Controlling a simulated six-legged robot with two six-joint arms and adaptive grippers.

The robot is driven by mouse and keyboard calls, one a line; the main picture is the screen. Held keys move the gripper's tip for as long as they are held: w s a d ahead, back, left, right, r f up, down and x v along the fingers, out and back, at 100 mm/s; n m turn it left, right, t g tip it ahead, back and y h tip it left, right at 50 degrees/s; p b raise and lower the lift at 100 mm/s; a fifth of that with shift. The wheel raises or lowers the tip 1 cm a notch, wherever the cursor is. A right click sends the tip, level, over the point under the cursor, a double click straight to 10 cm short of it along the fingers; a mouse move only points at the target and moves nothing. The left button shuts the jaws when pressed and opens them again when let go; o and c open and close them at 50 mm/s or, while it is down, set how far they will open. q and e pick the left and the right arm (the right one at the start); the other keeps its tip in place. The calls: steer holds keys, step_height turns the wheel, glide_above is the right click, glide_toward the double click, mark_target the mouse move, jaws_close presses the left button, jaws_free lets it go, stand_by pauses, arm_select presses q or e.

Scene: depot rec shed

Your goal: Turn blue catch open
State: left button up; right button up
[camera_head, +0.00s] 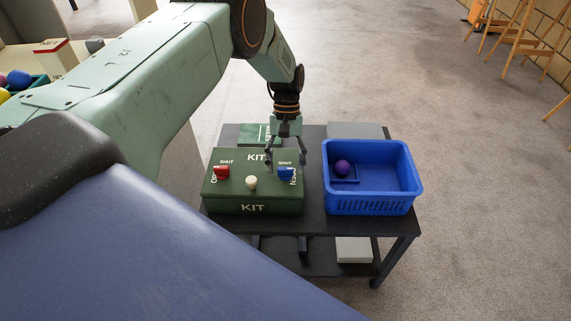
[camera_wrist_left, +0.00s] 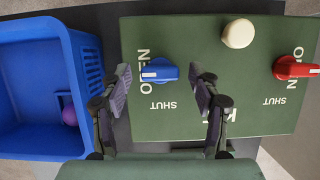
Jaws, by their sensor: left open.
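The blue catch (camera_head: 286,173) sits on the right side of the green kit box (camera_head: 228,199). In the left wrist view the blue catch (camera_wrist_left: 160,71) lies crosswise, its white-marked end over the word OPEN, not toward SHUT. My left gripper (camera_head: 286,157) is open above the box's right part. In the wrist view its two fingers stand apart on either side of the blue catch, not visibly touching it. I cannot tell the exact height of the tips. My right gripper is not in view.
A red catch (camera_head: 221,172) and a cream knob (camera_head: 252,182) are also on the box lid. A blue crate (camera_head: 371,204) with a purple ball (camera_head: 342,168) stands to the right on the dark table (camera_head: 312,223). Open floor lies right of the table.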

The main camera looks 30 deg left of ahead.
arm_select(q)
steer(key=v, duration=1.1)
steer(key=shift+r, duration=0.3)
